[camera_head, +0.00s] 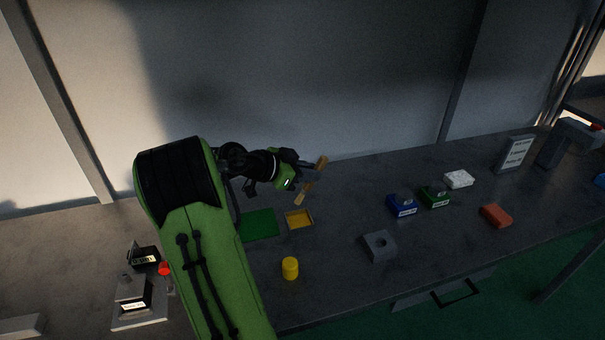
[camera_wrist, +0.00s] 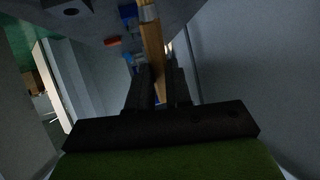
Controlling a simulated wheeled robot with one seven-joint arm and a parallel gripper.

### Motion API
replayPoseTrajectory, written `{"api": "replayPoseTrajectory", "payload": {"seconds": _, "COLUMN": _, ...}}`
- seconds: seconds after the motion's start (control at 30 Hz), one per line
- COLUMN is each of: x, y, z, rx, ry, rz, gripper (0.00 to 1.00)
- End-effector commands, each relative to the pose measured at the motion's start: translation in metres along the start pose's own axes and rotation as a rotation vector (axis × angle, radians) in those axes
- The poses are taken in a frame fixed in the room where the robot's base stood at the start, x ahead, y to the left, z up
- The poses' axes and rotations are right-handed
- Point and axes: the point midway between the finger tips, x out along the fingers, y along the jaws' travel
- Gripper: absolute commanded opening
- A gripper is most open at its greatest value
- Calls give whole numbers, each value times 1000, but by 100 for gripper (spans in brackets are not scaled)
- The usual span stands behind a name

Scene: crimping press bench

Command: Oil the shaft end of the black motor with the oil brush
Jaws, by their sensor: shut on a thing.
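My gripper (camera_head: 312,174) is shut on the oil brush (camera_head: 300,199) and holds it tilted above the back of the bench. In the wrist view, the wooden brush handle (camera_wrist: 152,42) stands between the two dark fingers of my gripper (camera_wrist: 160,80), with a pale band (camera_wrist: 148,14) near the top edge. The brush's far end is cut off there. A black block with a white label (camera_head: 145,256) is at the left of the bench, partly beside my arm; it may be the black motor. I cannot make out its shaft end.
A green mat (camera_head: 260,225) and a yellow tray (camera_head: 299,219) lie below my gripper. A yellow cylinder (camera_head: 290,268), a grey holed block (camera_head: 379,246), and blue (camera_head: 401,206) and green (camera_head: 434,197) labelled blocks stand apart. A red-knobbed fixture (camera_head: 140,315) is at front left.

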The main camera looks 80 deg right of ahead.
Motion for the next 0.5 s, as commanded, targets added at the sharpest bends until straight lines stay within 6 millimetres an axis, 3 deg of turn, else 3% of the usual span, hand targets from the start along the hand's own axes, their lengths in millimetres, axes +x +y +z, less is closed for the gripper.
{"api": "replayPoseTrajectory", "payload": {"seconds": 0.5, "x": 29, "y": 6, "z": 55, "rx": -2, "ry": -1, "rz": -1, "gripper": 0}}
